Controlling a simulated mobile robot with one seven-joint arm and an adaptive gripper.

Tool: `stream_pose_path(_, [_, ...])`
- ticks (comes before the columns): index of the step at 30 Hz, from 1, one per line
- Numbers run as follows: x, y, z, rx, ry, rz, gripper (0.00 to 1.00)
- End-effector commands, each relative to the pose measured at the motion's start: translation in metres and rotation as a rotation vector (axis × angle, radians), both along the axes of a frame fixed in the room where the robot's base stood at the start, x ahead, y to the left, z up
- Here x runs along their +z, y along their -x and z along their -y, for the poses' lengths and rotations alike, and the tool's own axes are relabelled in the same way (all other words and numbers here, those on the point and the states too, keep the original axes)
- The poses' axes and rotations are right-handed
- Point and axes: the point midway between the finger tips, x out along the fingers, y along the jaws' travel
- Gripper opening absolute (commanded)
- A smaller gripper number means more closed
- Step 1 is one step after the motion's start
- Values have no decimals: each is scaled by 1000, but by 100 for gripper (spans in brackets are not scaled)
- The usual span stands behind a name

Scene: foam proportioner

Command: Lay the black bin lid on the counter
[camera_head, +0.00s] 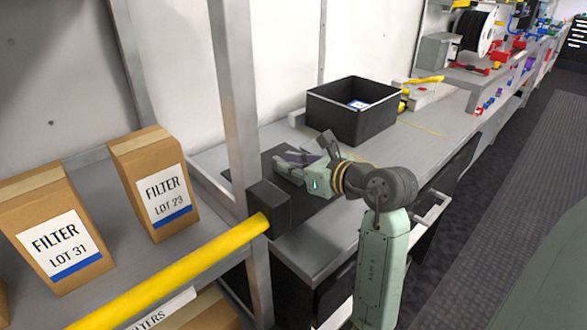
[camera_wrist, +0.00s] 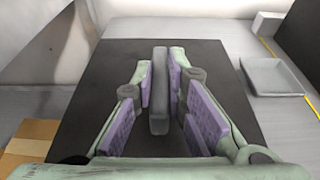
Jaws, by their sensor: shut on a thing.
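The black bin lid (camera_head: 308,206) is a flat dark plate over the counter (camera_head: 320,258), left of the open black bin (camera_head: 365,120). In the wrist view the lid (camera_wrist: 100,85) spreads out below my gripper, with a grey upright handle (camera_wrist: 159,90) in its middle. My gripper (camera_head: 292,164) is shut on this handle; its purple pads (camera_wrist: 160,85) press on both sides. The lid looks level and at or very near the counter top. I cannot tell whether it touches. The gripper hides part of it in the head view.
Filter cartons (camera_head: 155,185) stand further left. A small grey tray (camera_wrist: 272,76) lies right of the lid in the wrist view.

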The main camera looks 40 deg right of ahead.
Motion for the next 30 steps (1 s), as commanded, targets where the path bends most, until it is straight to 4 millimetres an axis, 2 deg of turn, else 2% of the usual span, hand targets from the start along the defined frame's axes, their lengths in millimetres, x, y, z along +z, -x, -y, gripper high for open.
stream_pose_path(5, [-19,0,0,-1,-2,2,0])
stream_pose_path(15, [-23,0,0,-1,0,1,0])
stream_pose_path(16, [-24,0,0,-1,0,1,14])
stream_pose_path(24, [-22,0,0,0,0,0,32])
stream_pose_path(30, [-22,0,0,0,-1,0,33])
